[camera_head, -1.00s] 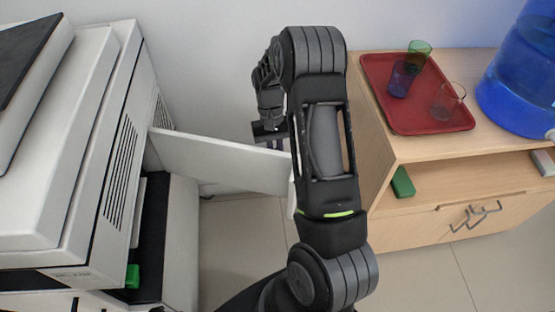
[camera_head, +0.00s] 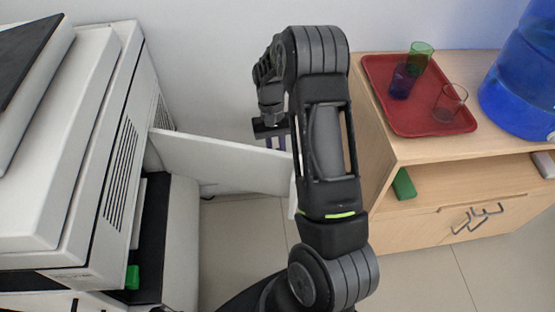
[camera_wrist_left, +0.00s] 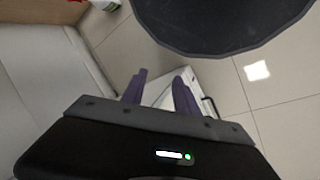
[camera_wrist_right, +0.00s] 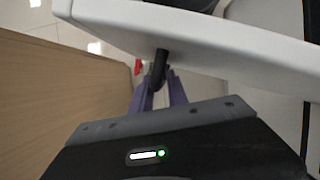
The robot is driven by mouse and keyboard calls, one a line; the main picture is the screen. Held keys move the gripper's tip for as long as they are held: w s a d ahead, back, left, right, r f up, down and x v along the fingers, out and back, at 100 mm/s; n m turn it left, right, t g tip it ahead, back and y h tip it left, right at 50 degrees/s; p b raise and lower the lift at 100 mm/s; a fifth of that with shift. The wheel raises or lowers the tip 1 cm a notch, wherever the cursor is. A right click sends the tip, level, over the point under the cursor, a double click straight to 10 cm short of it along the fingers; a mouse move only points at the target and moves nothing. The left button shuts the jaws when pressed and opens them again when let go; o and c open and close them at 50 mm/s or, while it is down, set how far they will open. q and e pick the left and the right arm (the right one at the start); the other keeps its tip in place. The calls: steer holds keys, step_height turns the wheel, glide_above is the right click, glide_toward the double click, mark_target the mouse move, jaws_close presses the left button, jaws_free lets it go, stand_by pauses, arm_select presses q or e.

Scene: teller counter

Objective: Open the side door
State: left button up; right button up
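The side door (camera_head: 225,163) is a white panel on the right flank of the white machine (camera_head: 75,145). It stands swung out from the machine at a wide angle. In the right wrist view the door (camera_wrist_right: 215,38) crosses the top, with a black handle (camera_wrist_right: 158,66) sticking out. My right gripper (camera_wrist_right: 161,76) is at the handle with its fingers apart. The handle lies between them, nearer the left finger, and contact is unclear. In the head view my right gripper (camera_head: 275,143) is beside the door's free end. My left gripper (camera_wrist_left: 162,74) is open and empty over the floor.
A wooden cabinet (camera_head: 420,148) stands to the right, with a red tray (camera_head: 420,122) of cups and a blue water bottle (camera_head: 522,90) on top. The wall is close behind the door. Tiled floor (camera_head: 235,245) lies clear in front.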

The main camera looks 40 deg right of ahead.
steer(key=v, duration=0.6)
steer(key=shift+r, duration=0.35)
steer(key=shift+w+d, duration=0.1)
